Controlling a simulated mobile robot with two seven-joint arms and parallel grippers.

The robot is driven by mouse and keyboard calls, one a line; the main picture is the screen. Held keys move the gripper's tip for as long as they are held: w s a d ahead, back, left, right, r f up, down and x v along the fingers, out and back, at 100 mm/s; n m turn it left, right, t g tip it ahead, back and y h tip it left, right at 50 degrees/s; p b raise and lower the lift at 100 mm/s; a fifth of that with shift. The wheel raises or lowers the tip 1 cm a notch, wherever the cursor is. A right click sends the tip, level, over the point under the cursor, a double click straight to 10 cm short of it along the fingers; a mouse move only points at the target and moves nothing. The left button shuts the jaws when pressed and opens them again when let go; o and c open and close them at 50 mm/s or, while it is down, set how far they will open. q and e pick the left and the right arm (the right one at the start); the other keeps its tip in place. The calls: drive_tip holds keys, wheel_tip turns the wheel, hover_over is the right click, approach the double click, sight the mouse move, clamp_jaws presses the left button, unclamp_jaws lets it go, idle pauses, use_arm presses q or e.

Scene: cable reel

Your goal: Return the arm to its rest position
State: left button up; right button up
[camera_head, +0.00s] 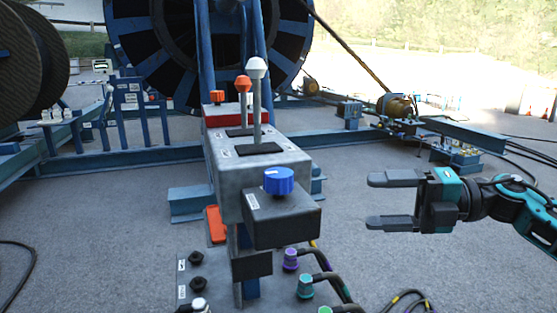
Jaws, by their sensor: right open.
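My right gripper (392,201) is at the right of the head view, its arm coming in from the right edge. Its two dark fingers point left and stand apart, with nothing between them. It hangs in free space to the right of the grey control box (262,178), apart from it. The box carries a blue knob (279,181) at its front, a lever with a white top (256,68) and a lever with an orange top (243,84). Both levers look about upright. My left gripper is not in view.
A large blue cable reel (130,40) stands behind the control box. Blue frame rails (120,160) cross the ground. Below the box is a grey panel with a purple plug (291,259), a green plug (305,286) and cables. Grey ground around my right gripper is open.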

drive_tip(key=s+d+f+m+t+h, duration=0.1)
drive_tip(key=d+f+m+t+h, duration=0.3)
drive_tip(key=f+m, duration=0.5)
drive_tip(key=s+d+f+m+t+h, duration=0.15)
drive_tip(key=d+f+m+t, duration=0.25)
drive_tip(key=f+m+t, duration=0.5)
drive_tip(key=s+d+f+m+g+h, duration=0.3)
drive_tip(key=s+d+f+h, duration=0.2)
drive_tip(key=s+f, duration=0.35)
drive_tip(key=s+d+f+m+g+h, duration=0.3)
drive_tip(key=s+d+f+g+h, duration=0.15)
drive_tip(key=s+f, duration=0.4)
drive_tip(key=a+f+m+t, duration=0.2)
drive_tip(key=a+m, duration=0.6)
drive_tip(key=a, duration=0.9)
wheel_tip(320, 180, down, 2)
drive_tip(key=shift+f+m, duration=0.1)
drive_tip(key=shift+m, duration=0.2)
